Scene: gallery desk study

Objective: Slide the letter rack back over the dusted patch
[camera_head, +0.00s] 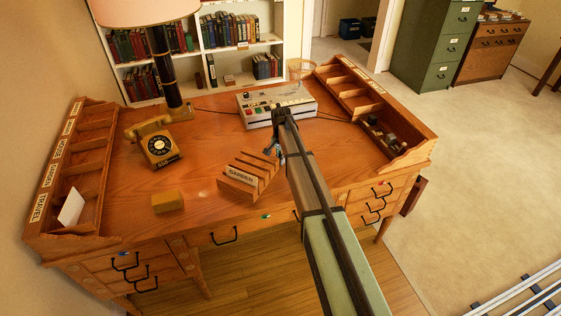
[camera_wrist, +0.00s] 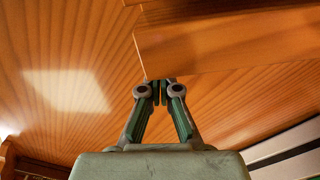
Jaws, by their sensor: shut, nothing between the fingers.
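The letter rack (camera_head: 240,186) is a slotted wooden stand labelled GARDEN, standing near the middle of the desk. In the wrist view its plain wooden side (camera_wrist: 215,45) fills the top right. My gripper (camera_head: 268,154) is low over the desk at the rack's far right side, partly hidden by my arm. In the wrist view my gripper (camera_wrist: 160,90) has its fingers together and empty, with the tips close to the rack's lower edge; I cannot tell if they touch. A pale four-sided patch (camera_wrist: 67,90) lies on the desk; I cannot tell whether it is the dusted patch or light.
A yellow block (camera_head: 168,201) and a yellow telephone (camera_head: 160,147) stand left of the rack. A white button box (camera_head: 262,112) and a lamp (camera_head: 163,65) stand behind. Pigeonhole units flank the desk at left (camera_head: 90,150) and right (camera_head: 350,92).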

